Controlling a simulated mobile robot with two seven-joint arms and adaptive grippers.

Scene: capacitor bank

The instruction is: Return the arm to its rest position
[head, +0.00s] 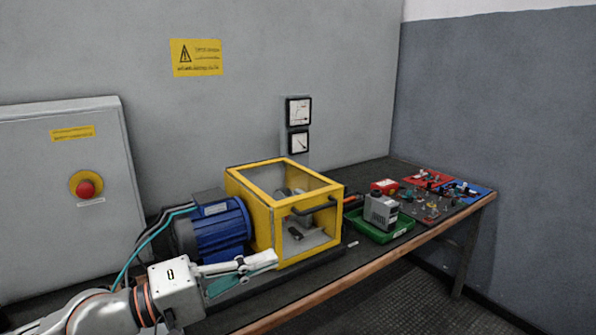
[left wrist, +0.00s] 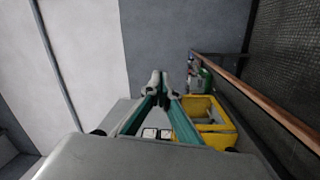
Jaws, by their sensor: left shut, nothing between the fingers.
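My left gripper (head: 274,260) comes in from the lower left in the head view. It is shut and empty, with its fingertips in front of the lower left part of the yellow-framed guard box (head: 290,208). I cannot tell whether it touches the box. In the left wrist view the fingertips (left wrist: 159,82) are together with nothing between them, and the yellow box (left wrist: 222,135) shows to their right. My right gripper is in neither view.
A blue motor (head: 222,228) sits left of the guard box. A grey cabinet (head: 55,220) with a red button (head: 85,189) stands at the left. A green tray (head: 374,234) with a grey block (head: 381,211) and several small parts lie right on the table (head: 310,297). Two gauges (head: 299,111) hang on the wall.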

